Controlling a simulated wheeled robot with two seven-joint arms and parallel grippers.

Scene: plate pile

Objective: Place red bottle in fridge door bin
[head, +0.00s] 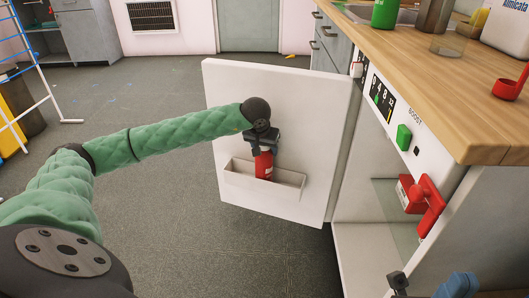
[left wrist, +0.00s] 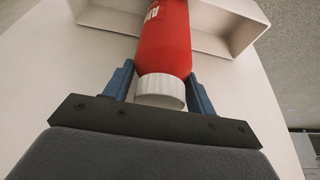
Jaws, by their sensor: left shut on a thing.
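The red bottle (head: 264,166) has a white cap and stands roughly upright at the fridge door bin (head: 243,183). The bin is a white open-topped tray on the open white door (head: 305,120). The bottle's lower end is hidden by the bin's front wall, so I cannot tell if it rests on the bin floor. My left gripper (head: 263,146) is shut on the bottle near its cap. In the left wrist view the bottle (left wrist: 163,40) and its cap sit between the blue fingers, with the bin (left wrist: 232,42) beyond. My right gripper (head: 430,284) shows only partly at the bottom right edge.
The wooden counter (head: 455,90) stands at right with a green container (head: 385,12) and a red cup (head: 508,88) on it. Below it are a green button (head: 403,137) and a red part (head: 428,203). A blue-and-white rack (head: 40,75) stands far left.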

